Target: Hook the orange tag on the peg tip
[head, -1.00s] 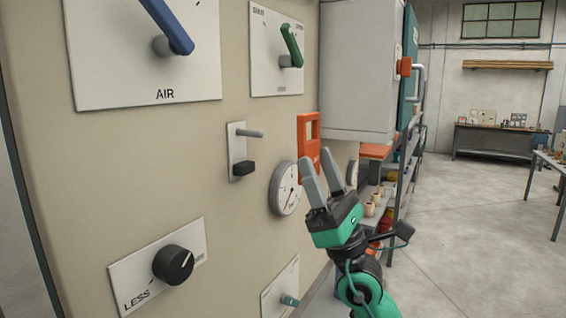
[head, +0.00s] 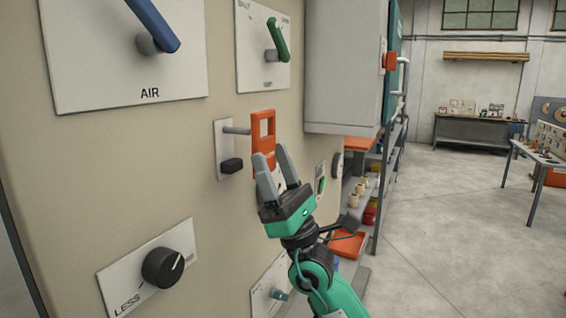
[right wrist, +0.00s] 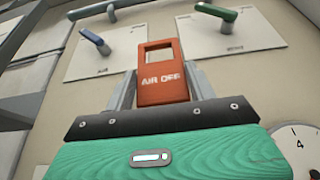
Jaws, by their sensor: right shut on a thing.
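The orange tag (head: 263,157) is upright, with a rectangular window in its upper half. My right gripper (head: 272,155) is shut on its lower part. The right wrist view shows the tag (right wrist: 162,88) between the fingers, with "AIR OFF" facing the camera. The grey peg (head: 236,130) sticks out to the right from a small white plate (head: 222,140) on the beige panel. In the head view its tip meets the tag's left edge, about level with the window. I cannot tell whether they touch. My left gripper is not in view.
A black block (head: 231,165) sits below the peg on the same plate. A blue handle (head: 154,25) and a green handle (head: 278,40) stick out above. A black knob (head: 162,267) is at lower left. A grey cabinet (head: 345,70) stands to the right.

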